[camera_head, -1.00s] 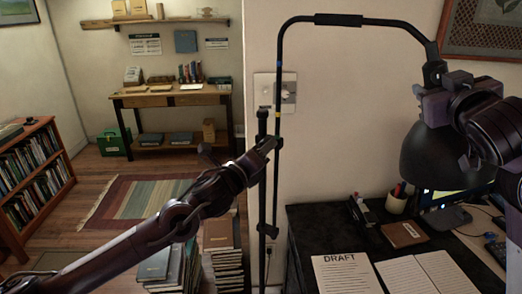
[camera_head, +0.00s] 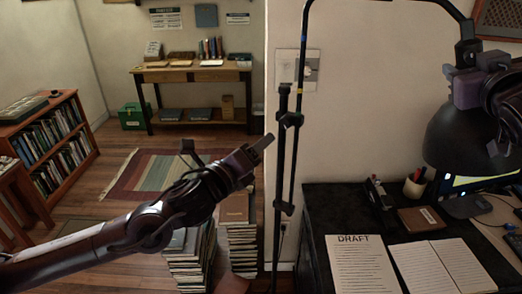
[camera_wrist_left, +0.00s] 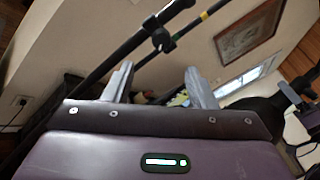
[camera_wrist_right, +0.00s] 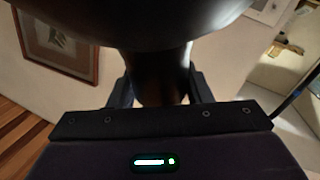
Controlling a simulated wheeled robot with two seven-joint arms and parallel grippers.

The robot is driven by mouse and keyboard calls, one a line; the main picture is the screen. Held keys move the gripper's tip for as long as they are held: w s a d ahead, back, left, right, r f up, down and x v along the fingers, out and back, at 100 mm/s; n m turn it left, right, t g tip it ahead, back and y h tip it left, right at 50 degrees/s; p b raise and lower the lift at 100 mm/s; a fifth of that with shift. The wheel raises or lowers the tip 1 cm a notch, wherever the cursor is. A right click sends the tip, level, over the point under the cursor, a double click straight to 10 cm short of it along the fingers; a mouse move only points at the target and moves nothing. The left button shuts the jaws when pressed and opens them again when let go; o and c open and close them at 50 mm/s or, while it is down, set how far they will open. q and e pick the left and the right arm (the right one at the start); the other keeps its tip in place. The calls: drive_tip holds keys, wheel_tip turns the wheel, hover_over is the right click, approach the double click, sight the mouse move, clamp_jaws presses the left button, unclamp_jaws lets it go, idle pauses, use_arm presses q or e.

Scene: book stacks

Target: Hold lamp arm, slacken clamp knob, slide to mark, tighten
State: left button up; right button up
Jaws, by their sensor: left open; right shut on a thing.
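The black lamp arm (camera_head: 306,30) runs down beside an upright black post (camera_head: 279,190) and bends over to a dark lamp shade (camera_head: 462,135). A clamp with a small knob (camera_head: 290,120) joins rod and post; it also shows in the left wrist view (camera_wrist_left: 160,40). My right gripper (camera_head: 464,70) is shut on the lamp arm's end above the shade.
A black desk (camera_head: 320,210) at the right holds a DRAFT sheet (camera_head: 362,265), an open book, a notebook and a pen cup (camera_head: 415,185). Stacks of books (camera_head: 190,262) stand on the floor below my left arm. A low bookcase (camera_head: 50,145) is at left.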

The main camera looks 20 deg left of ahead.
drive_tip(key=shift+r, duration=0.1)
use_arm(q)
drive_tip(key=shift+s+a, duration=0.15)
drive_tip(key=shift+s, duration=0.5)
use_arm(e)
drive_tip(key=o, duration=1.1)
drive_tip(key=shift+o, duration=0.2)
drive_tip(key=s, duration=1.2)
drive_tip(key=shift+d, duration=0.45)
